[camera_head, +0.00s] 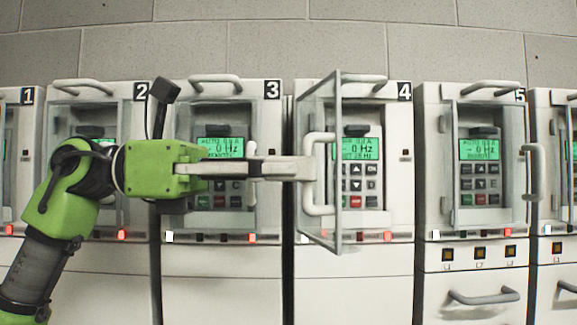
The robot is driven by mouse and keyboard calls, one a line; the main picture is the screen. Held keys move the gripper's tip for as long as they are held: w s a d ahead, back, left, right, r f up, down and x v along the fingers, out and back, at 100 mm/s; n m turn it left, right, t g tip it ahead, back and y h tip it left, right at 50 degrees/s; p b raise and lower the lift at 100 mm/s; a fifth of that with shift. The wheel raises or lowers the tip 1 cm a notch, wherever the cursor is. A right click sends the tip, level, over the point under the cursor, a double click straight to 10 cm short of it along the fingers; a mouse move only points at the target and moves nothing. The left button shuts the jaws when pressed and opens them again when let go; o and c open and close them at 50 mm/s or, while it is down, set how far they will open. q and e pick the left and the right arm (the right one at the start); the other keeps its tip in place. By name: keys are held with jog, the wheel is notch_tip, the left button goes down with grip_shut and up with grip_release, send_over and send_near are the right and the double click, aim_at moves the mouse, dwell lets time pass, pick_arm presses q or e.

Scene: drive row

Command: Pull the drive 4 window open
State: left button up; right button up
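The drive 4 window (326,105) is a clear framed pane on the cabinet marked 4 (399,140). It stands swung outward, hinged at its left side, with its free edge toward me. Its pale C-shaped handle (319,195) sticks out to the left from the pane. My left gripper (308,168) reaches in from the left, and its fingers are closed on the handle's upright bar. The fingertips hide part of that bar. Behind the pane, drive 4's keypad and green display (360,148) show uncovered on the right. My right gripper is not in view.
My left arm crosses in front of drives 2 and 3 (272,125). Drive 5 (480,150) stands to the right with its window handle (534,172) sticking out. Below it is a drawer handle (484,297). A grey block wall is behind the row.

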pick_arm(q)
jog(key=shift+w+f, duration=0.1)
jog(key=shift+w, duration=0.05)
jog(key=a, duration=0.7)
jog(key=shift+a, duration=0.25)
